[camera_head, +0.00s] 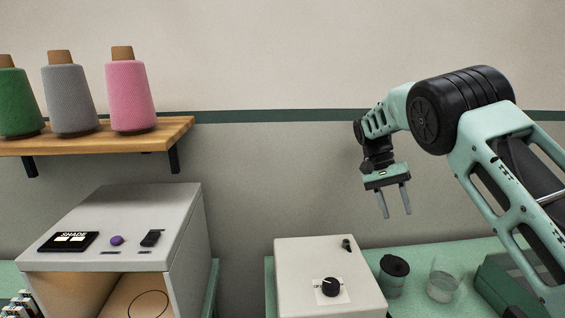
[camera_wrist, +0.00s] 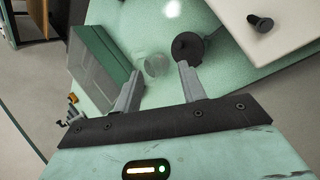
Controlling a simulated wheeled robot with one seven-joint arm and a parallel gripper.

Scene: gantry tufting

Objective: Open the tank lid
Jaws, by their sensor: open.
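A white box (camera_head: 320,262) stands on the green bench, with a black dial (camera_head: 331,287) on a white label and a small black knob (camera_head: 347,244) near its far right corner. It may be the tank; I cannot tell a lid seam. In the wrist view, the white box (camera_wrist: 285,50) and its black knob (camera_wrist: 260,23) show at the upper right. My gripper (camera_head: 396,214) is open and empty, pointing down above and beyond the bench items, right of the box. In the wrist view my gripper (camera_wrist: 160,68) has its fingers apart, touching nothing.
A dark-topped cup (camera_head: 393,278), a clear cup (camera_head: 442,282) and a green case (camera_head: 500,287) stand right of the white box. A grey cabinet (camera_head: 190,240) is at left. A wooden shelf (camera_head: 90,139) holds green, grey and pink yarn cones.

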